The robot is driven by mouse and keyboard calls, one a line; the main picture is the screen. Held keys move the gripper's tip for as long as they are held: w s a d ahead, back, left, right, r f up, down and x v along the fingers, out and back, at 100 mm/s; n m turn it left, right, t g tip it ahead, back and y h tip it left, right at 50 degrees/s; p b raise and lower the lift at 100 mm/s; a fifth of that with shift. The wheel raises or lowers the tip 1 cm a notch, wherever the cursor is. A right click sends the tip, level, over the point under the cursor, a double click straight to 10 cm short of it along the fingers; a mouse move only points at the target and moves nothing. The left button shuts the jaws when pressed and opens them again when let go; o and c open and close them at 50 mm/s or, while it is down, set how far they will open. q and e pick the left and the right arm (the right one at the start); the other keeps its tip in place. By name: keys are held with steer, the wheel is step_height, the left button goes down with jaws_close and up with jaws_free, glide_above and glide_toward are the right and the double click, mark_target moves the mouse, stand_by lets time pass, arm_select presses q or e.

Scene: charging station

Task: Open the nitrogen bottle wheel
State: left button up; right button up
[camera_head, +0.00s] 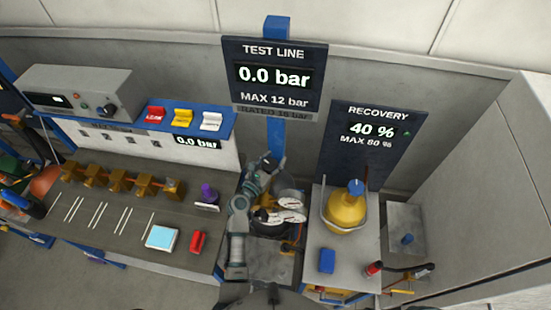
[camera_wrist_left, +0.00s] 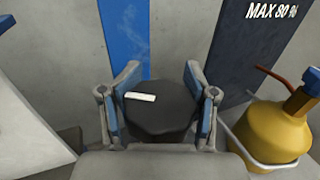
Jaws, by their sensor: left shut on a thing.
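The nitrogen bottle wheel (camera_wrist_left: 158,115) is a dark round knob with a white mark on top. In the left wrist view it sits between the two blue-padded fingers of my left gripper (camera_wrist_left: 160,108). The fingers are closed around its left and right sides. In the head view my left gripper (camera_head: 266,165) is small, at the end of my grey arm, in front of the blue post. The wheel is mostly hidden there by the gripper and arm. My right gripper cannot be made out.
Two white-faced gauges (camera_head: 290,209) are close beside my arm. A yellow recovery bottle (camera_head: 346,212) stands on a grey stand at right; it also shows in the left wrist view (camera_wrist_left: 268,130). A workbench (camera_head: 100,232) with brass fittings lies left. The TEST LINE display (camera_head: 274,75) reads 0.0 bar.

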arm_select(q)
steer(key=shift+f, duration=0.15)
steer(key=o, duration=0.9)
steer(key=shift+c, duration=0.2)
steer(key=shift+o, duration=0.8)
steer(key=shift+s+a, duration=0.1)
steer(key=shift+a, duration=0.1)
steer(key=shift+h, duration=0.3)
